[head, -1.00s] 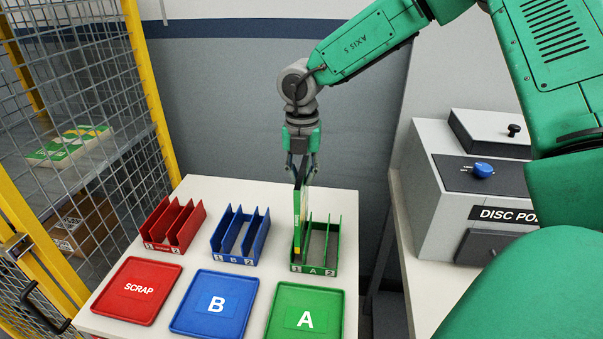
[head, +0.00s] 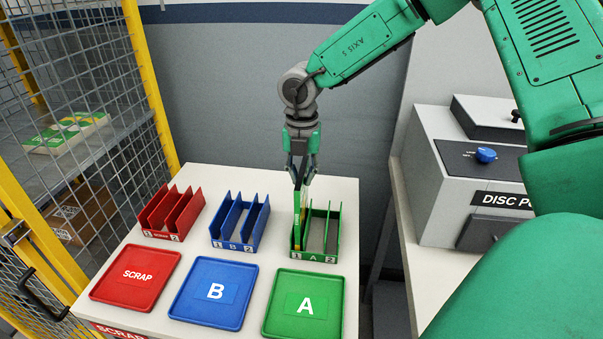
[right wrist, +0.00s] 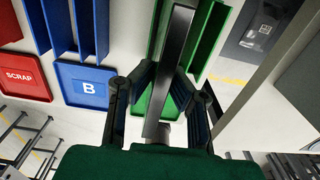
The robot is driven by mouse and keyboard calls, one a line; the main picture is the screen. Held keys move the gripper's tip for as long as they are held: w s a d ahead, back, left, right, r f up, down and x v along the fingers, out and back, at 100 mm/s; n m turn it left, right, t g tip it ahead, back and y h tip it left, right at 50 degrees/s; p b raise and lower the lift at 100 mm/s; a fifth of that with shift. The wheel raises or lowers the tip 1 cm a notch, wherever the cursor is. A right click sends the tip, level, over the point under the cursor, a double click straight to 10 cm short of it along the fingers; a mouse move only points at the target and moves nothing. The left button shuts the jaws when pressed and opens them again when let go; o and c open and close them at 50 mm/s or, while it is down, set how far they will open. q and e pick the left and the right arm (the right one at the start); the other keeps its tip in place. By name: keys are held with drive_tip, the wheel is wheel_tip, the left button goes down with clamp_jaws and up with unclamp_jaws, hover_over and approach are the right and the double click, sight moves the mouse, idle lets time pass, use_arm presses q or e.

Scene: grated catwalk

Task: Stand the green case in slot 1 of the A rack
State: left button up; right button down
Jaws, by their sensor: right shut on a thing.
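The green case (head: 298,212) stands nearly upright, thin edge toward me, at slot 1, the left slot of the green A rack (head: 318,257). Its lower part appears to be between the slot walls; whether it touches the slot floor is hidden. My right gripper (head: 300,182) is above the rack, pointing down, shut on the case's top end. In the right wrist view the case (right wrist: 172,70) shows as a long dark edge between the fingers. Slot 2 looks empty. My left gripper is not in view.
The blue B rack (head: 237,246) and red scrap rack (head: 162,236) stand to the left, both empty. Red (head: 135,298), blue (head: 212,320) and green (head: 285,328) trays lie in front. A grey machine (head: 450,190) stands at right, wire mesh (head: 80,90) at left.

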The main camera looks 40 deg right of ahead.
drive_tip(key=shift+f+b, duration=0.35)
drive_tip(key=shift+f, duration=0.55)
drive_tip(key=c, duration=1.1)
unclamp_jaws()
drive_tip(key=shift+o, duration=0.2)
drive_tip(key=shift+r, duration=0.1)
wheel_tip(320, 180, up, 8)
drive_tip(key=p, duration=0.8)
